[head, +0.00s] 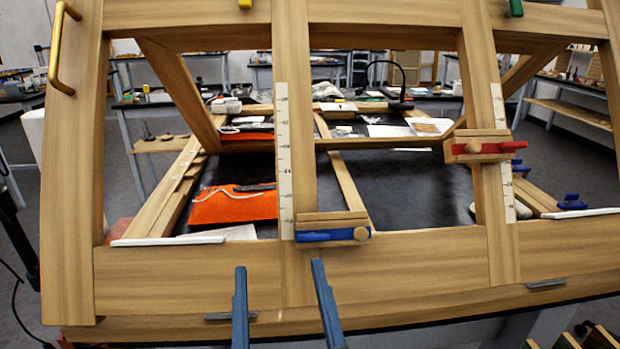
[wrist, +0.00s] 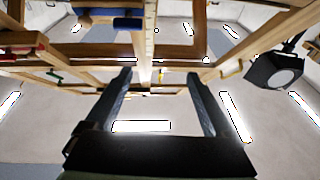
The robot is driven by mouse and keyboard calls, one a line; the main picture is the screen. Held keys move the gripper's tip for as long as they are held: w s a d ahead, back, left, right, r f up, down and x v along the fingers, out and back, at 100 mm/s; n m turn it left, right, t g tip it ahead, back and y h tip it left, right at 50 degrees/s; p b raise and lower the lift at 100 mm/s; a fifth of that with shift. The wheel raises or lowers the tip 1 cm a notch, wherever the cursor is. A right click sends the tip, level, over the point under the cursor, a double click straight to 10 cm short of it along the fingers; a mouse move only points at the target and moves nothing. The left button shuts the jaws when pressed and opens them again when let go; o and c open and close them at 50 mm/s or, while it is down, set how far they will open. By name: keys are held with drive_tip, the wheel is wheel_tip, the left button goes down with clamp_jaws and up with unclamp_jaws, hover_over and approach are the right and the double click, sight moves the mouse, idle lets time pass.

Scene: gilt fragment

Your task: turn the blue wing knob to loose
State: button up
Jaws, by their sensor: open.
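A blue wing knob (head: 326,236) sits on a wooden clamp block (head: 330,217) at the foot of the frame's middle upright. It lies roughly level, with a round wooden boss at its right end. In the wrist view a blue bar (wrist: 112,20), which looks like the same knob, shows at the top edge beside an upright. My gripper (head: 279,264) is open and empty, its two fingers apart in front of the lower rail, below and left of the knob. In the wrist view my gripper (wrist: 159,74) has nothing between its fingers.
A red wing knob (head: 490,147) sits on another clamp block on the right upright. More blue knobs (head: 572,202) show at the far right. An orange cloth (head: 235,205) lies behind the frame. The wooden lower rail (head: 420,260) spans the front.

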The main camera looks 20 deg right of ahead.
sight(315, 238)
drive_tip(key=s+d+f+g+h+p, duration=0.1)
drive_tip(key=s+d+f+g+p, duration=0.15)
drive_tip(key=s+p, duration=0.4)
drive_tip(key=shift+m+g, duration=0.35)
drive_tip(key=shift+m, duration=0.05)
drive_tip(key=p+x, duration=0.1)
drive_tip(key=x, duration=0.6)
drive_tip(key=p+x, duration=0.2)
drive_tip(key=x, duration=0.5)
drive_tip(key=shift+d+r+p, duration=0.15)
drive_tip(key=shift+r+p, duration=0.1)
drive_tip(key=shift+p, duration=0.05)
drive_tip(key=c, duration=1.4)
